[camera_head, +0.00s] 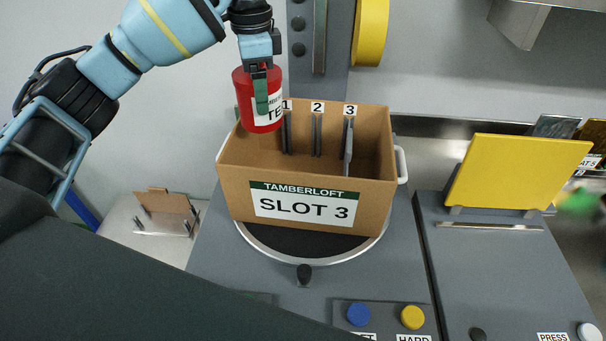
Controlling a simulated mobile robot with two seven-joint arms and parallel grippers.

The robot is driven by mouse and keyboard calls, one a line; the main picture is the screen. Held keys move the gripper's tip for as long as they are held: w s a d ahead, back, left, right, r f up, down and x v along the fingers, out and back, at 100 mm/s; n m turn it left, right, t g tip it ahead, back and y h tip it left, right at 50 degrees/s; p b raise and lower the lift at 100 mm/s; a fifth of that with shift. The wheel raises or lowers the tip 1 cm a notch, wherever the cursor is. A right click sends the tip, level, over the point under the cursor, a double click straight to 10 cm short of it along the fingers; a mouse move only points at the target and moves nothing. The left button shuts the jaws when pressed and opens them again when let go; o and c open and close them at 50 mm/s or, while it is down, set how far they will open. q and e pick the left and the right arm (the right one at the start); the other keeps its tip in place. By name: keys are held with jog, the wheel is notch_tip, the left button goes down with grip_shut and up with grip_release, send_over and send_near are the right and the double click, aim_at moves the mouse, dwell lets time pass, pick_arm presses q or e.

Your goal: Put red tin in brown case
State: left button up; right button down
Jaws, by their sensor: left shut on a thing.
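The red tin (244,83) has a white label with dark lettering, partly covered by a finger. My left gripper (261,92) is shut on the red tin and holds it upright at the left rear of the brown case, at the slot 1 side. The brown case (233,196) is open at the top and has a label reading TAMBERLOFT SLOT 3. Inside it are upright dividers, with tags 1, 2 and 3 along the back wall. The tin overlaps the case's back left corner in the view; its exact height over the rim cannot be told. My right gripper is not in view.
The case stands on a round dark turntable (270,246) with a light rim. Blue (358,314) and yellow (412,317) buttons sit in front. A yellow panel (518,172) stands at the right. A yellow disc (371,30) is on the grey column behind.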

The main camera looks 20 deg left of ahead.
pick_arm(q)
notch_tip(320, 180, down, 6)
jog(key=shift+f+b, duration=0.1)
jog(key=shift+b, duration=0.35)
notch_tip(320, 180, down, 11)
jog(key=shift+w+f+b, duration=0.1)
jog(key=shift+f+b, duration=0.1)
jog(key=shift+b, duration=0.1)
jog(key=shift+f, duration=0.1)
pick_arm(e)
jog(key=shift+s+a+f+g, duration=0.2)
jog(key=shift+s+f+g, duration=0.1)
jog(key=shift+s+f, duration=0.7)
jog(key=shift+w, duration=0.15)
pick_arm(q)
jog(key=o, duration=1)
jog(key=shift+f, duration=0.1)
notch_tip(320, 180, up, 12)
jog(key=shift+r+p, duration=0.15)
jog(key=shift+p, duration=0.2)
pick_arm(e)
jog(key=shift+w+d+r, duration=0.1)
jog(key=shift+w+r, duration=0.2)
